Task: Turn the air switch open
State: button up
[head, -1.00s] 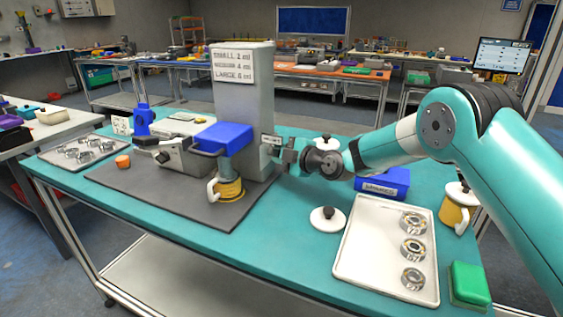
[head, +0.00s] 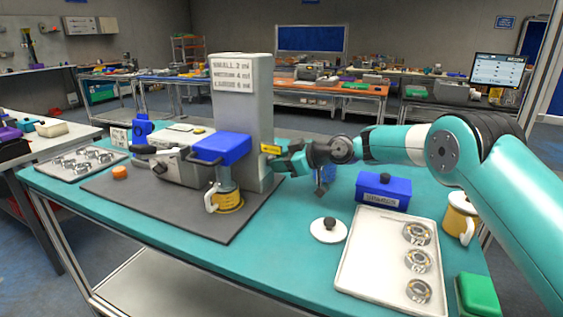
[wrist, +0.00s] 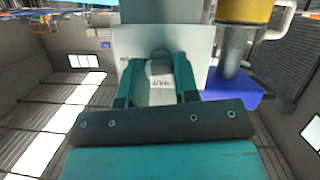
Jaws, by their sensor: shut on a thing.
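The tall grey machine column (head: 242,120) stands on the dark mat. On its right side is a small yellow piece (head: 270,149), just above my gripper (head: 284,163). In the wrist view, my gripper (wrist: 160,62) has its two teal fingers against the column's pale face, on either side of a small grey rounded part, the air switch (wrist: 159,70). A label partly reading "AIR" sits by it, upside down. The jaws are shut on the switch. In the head view the fingers and column edge hide most of the switch, so its exact angle is unclear.
A blue box (head: 383,191), a white disc lid (head: 328,230) and a white tray (head: 366,265) with metal rings lie right of the column.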

jog(key=shift+m+g+p, duration=0.3)
jog(key=shift+m+g, duration=0.2)
jog(key=shift+m, duration=0.2)
jog(key=o, duration=0.9)
jog(key=b+v, duration=0.3)
jog(key=v, duration=1.4)
jog(key=shift+d+f, duration=0.15)
jog(key=shift+d, duration=0.15)
